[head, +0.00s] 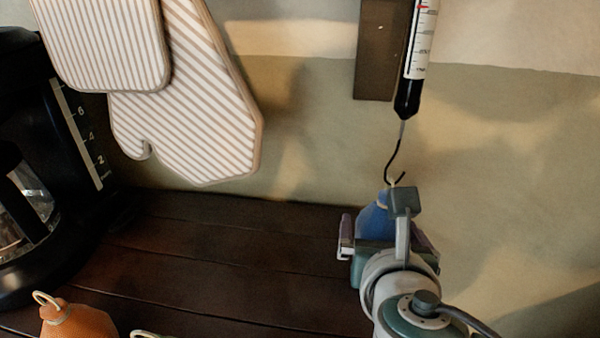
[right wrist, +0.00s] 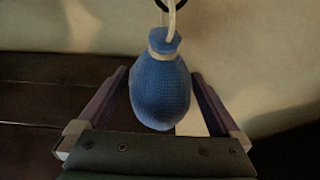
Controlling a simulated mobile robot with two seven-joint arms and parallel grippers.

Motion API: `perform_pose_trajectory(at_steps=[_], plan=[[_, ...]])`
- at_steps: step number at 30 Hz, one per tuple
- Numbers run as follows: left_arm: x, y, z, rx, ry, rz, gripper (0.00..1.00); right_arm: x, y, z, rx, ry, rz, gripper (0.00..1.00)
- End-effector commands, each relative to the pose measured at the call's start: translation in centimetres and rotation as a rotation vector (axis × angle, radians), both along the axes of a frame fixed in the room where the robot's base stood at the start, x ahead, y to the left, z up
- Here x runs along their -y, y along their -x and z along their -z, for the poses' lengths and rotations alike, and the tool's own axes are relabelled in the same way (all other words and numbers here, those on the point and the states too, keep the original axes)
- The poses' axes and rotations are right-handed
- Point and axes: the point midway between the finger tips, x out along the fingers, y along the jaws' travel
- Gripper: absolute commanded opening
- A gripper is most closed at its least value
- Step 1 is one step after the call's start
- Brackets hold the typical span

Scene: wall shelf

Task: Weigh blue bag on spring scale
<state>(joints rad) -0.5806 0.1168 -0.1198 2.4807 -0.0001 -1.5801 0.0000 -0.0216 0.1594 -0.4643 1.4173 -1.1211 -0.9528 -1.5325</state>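The blue bag (head: 372,221) is upright just below the spring scale's black hook (head: 389,172). In the right wrist view the bag (right wrist: 160,92) has a tied neck and a pale loop (right wrist: 171,20), which meets the dark curved hook (right wrist: 176,4) at the top edge. The spring scale (head: 421,45) hangs on the wall, its lower end in view. My right gripper (head: 384,232) is around the bag with its fingers spread. In the right wrist view my right gripper (right wrist: 160,75) shows narrow gaps beside the bag. My left gripper is not in view.
An orange bag (head: 77,320) with a loop stands at the front left, and another loop (head: 150,334) shows at the bottom edge. A black coffee maker (head: 60,120) is at the left. Striped oven mitts (head: 185,115) hang on the wall. The middle of the dark wooden shelf (head: 240,245) is clear.

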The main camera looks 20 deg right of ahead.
Motion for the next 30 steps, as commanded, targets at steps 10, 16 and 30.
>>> perform_pose_trajectory(at_steps=[10, 16, 30], plan=[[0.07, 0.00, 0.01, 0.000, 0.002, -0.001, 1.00, -0.02, 0.03, -0.01, 0.000, 0.000, 0.000, 0.61], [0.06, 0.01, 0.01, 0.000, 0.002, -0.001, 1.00, -0.02, 0.04, 0.00, 0.000, 0.000, 0.000, 0.38], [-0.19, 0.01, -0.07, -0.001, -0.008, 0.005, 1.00, -0.02, 0.06, -0.08, 0.000, 0.000, 0.000, 0.00]])
